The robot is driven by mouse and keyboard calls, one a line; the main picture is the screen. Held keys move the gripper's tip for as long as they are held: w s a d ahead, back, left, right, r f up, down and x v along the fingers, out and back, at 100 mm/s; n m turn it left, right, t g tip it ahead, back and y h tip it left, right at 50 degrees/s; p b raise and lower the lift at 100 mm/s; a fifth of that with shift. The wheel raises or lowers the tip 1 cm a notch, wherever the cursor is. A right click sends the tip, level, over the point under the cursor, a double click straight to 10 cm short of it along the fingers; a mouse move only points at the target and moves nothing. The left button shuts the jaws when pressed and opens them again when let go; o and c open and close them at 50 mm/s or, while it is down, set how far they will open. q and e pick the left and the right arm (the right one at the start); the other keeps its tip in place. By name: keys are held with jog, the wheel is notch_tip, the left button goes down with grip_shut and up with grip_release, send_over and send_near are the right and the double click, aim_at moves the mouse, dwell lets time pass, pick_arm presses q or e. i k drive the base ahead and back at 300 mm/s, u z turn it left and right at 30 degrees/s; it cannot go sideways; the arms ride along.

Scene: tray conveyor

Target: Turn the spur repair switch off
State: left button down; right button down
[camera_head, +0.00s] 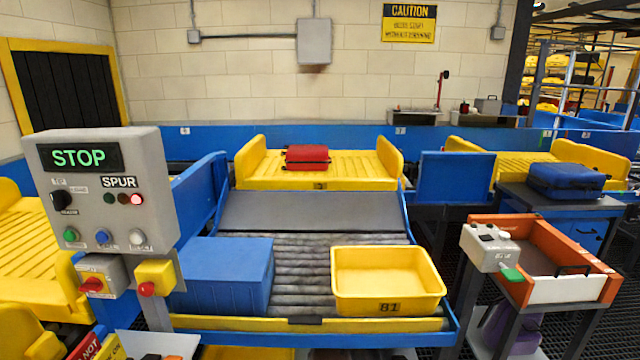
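A grey control panel (98,170) stands at the left, with a green "STOP" display (79,157). It has a black rotary knob (62,201), a "SPUR" label over small lamps, one lit red (137,199), and green, blue and white buttons below. Under the panel is a grey and yellow box with a red rotary handle (92,285); its lettering is too small to read. I cannot tell for sure which control is the spur repair switch. A yellow box with a red button (147,289) sits beside it. Neither of my grippers is in view.
A roller spur holds a blue box (228,275) and a yellow tray marked 81 (386,281). A red suitcase (307,157) lies on a yellow carrier behind. An orange-rimmed cart (560,225) stands right. Signs and a pale tray (160,343) crowd the lower left.

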aim_at(92, 285)
jog(key=z, duration=0.9)
jog(key=k, duration=0.75)
jog(key=u, duration=0.85)
jog(key=i, duration=0.5)
